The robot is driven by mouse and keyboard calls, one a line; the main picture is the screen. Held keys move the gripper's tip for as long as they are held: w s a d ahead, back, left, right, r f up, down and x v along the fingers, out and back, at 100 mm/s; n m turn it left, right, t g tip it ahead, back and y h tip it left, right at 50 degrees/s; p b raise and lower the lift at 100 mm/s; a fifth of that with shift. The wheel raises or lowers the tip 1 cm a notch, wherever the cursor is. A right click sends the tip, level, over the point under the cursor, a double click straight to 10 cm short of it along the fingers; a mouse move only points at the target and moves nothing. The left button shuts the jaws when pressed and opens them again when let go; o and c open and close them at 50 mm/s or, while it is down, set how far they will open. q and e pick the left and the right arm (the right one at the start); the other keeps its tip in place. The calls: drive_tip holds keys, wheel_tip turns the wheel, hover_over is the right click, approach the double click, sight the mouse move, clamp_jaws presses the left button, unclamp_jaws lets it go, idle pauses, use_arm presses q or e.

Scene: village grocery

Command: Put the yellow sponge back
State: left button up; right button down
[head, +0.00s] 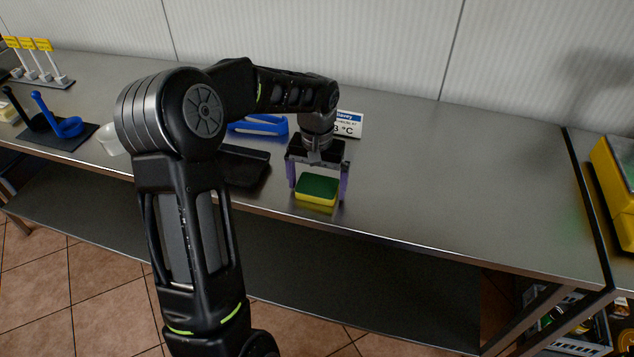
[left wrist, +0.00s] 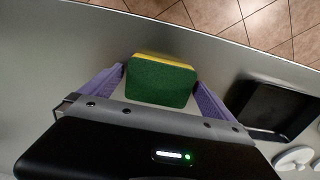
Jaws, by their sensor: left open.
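The yellow sponge (head: 317,190) has a green top and lies near the front edge of the steel counter (head: 450,190). My left gripper (head: 318,184) is open just over it, with one purple finger on each side. In the left wrist view the sponge (left wrist: 160,82) shows between the two fingers of the gripper (left wrist: 160,90), and a gap shows at least on the right side. A black tray (head: 245,167) lies left of the sponge, partly hidden by my arm; it also shows in the left wrist view (left wrist: 270,108). My right gripper is not in view.
A blue-handled item (head: 258,125) and a small sign (head: 348,124) stand behind the gripper. A dark mat (head: 50,138) with blue and black holders lies at left. A yellow container (head: 614,185) is at far right. The counter right of the sponge is clear.

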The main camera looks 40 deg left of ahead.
sight(317, 185)
use_arm(q)
drive_tip(key=shift+r, duration=0.1)
wheel_tip(317, 185, up, 12)
idle(0.5)
idle(0.8)
